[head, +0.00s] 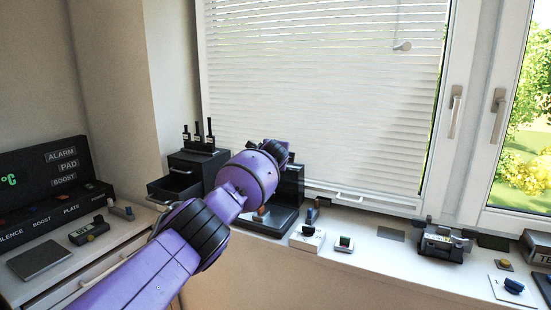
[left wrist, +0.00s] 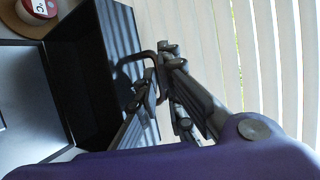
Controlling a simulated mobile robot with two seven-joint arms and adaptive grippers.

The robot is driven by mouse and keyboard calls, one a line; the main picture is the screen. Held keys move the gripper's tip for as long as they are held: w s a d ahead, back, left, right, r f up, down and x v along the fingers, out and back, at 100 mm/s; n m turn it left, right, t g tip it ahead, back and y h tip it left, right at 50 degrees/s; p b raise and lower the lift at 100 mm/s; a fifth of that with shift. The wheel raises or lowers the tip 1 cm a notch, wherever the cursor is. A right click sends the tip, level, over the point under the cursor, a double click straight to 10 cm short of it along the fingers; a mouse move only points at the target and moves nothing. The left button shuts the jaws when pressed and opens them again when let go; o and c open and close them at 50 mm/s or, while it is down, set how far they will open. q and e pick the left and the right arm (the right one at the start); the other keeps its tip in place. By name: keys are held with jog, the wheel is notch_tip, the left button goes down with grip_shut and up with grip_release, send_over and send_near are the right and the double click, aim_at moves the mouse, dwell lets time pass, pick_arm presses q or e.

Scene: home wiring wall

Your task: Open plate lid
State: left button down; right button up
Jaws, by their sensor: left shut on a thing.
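A black device with a flat base (head: 262,222) stands on the sill in the head view. Its dark upright part (head: 293,180), which looks like the plate lid raised, is partly hidden behind my left gripper. My purple left arm reaches over it, with the gripper (head: 280,151) at its upper part. In the left wrist view, a dark panel (left wrist: 125,35) striped with light carries a bent dark handle (left wrist: 132,57). My left gripper (left wrist: 150,88) is shut on this handle. A grey plate surface (left wrist: 25,100) shows beside the panel. My right gripper is not in view.
A black drawer box (head: 197,165) with upright pegs stands left of the device. The window blind (head: 320,90) is close behind. Small switches (head: 307,237) and a black unit (head: 438,242) line the sill to the right. A control panel (head: 50,190) is at the left.

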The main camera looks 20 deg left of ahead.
pick_arm(q)
jog(key=shift+w+r, duration=0.15)
jog(key=shift+r, duration=0.95)
jog(key=c, duration=1.9)
grip_release()
jog(key=shift+a, duration=0.1)
jog(key=shift+f, duration=0.2)
jog(key=shift+f, duration=0.35)
jog(key=shift+f, duration=0.1)
jog(key=v, duration=1.2)
